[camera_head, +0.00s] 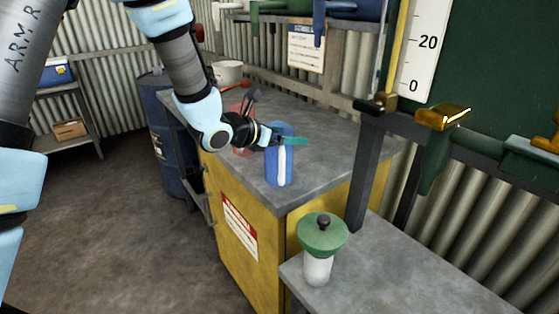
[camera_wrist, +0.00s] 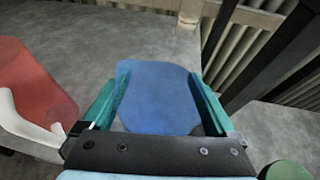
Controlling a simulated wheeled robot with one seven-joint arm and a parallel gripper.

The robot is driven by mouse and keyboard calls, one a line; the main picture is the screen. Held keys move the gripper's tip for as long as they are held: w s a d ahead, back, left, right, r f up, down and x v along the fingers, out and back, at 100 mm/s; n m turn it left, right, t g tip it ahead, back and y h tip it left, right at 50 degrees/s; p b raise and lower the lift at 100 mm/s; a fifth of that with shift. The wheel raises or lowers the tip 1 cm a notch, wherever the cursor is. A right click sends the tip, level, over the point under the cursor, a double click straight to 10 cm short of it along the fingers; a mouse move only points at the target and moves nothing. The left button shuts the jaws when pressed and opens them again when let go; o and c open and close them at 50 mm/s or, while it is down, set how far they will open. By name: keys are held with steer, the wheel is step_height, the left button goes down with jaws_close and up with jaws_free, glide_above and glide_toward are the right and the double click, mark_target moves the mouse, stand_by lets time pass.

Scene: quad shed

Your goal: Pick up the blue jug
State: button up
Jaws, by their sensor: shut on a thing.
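The blue jug (camera_head: 273,170) stands near the front corner of the grey bench top, with a pale strip down its side. My gripper (camera_head: 284,141) reaches it from the left at the height of its upper part. In the wrist view the blue jug (camera_wrist: 158,98) fills the space between the two teal fingers of my gripper (camera_wrist: 158,105), one on each side. The gripper is shut on it. Whether its base touches the bench or is slightly off it I cannot tell.
A red jug (camera_wrist: 38,90) with a pale handle stands close on the left in the wrist view. A green-lidded jar (camera_head: 320,245) is on the lower bench (camera_head: 400,275) in front. A dark post (camera_head: 365,165) rises to the right. A blue drum (camera_head: 165,135) stands behind left.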

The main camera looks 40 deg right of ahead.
steer(key=c, duration=0.5)
